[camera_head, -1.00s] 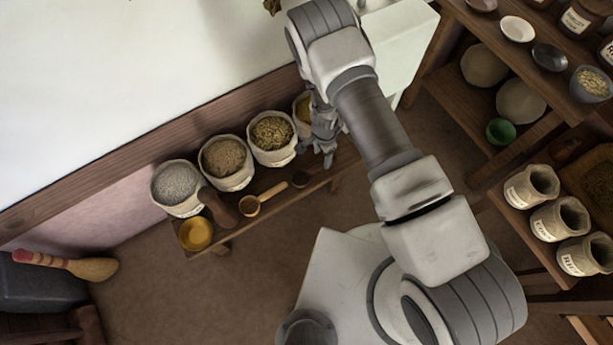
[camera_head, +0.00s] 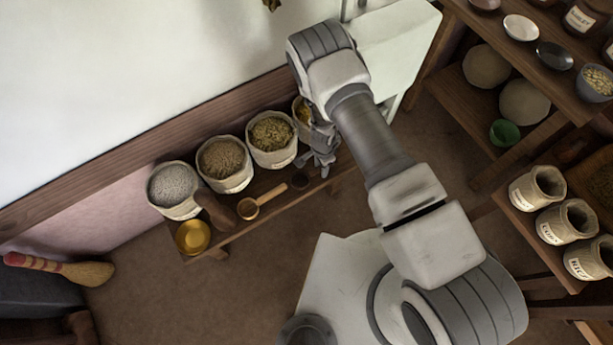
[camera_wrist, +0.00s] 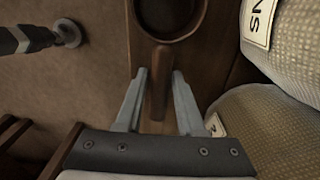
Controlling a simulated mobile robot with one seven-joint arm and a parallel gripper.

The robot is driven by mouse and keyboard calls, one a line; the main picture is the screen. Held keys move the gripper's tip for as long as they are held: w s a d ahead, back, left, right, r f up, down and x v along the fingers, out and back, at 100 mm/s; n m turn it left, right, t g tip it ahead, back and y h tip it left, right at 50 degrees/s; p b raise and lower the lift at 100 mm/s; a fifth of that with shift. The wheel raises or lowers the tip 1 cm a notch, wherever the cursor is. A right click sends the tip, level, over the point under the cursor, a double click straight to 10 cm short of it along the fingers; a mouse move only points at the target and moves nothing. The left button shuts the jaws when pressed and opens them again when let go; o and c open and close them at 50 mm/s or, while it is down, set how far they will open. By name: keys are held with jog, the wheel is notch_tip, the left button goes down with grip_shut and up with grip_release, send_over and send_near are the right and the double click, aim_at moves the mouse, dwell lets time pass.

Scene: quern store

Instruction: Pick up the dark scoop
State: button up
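The dark scoop (camera_head: 300,181) lies on the low wooden shelf in front of the sacks. In the wrist view its round dark bowl (camera_wrist: 171,18) is at the top and its brown handle points down toward my gripper. My gripper (camera_wrist: 159,74) is open, with one finger on each side of the handle and a gap on both sides. I cannot tell how far the fingertips reach down beside it. In the head view my gripper (camera_head: 319,161) is just right of the scoop and hides most of its handle.
Open sacks of grain (camera_head: 271,138) stand close behind the scoop. A lighter wooden scoop (camera_head: 249,208), a brown wooden piece (camera_head: 215,209) and a yellow bowl (camera_head: 193,236) are to the left on the shelf (camera_head: 237,232). The floor in front is clear.

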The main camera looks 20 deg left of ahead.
grip_shut()
jog(key=shift+r, duration=0.1)
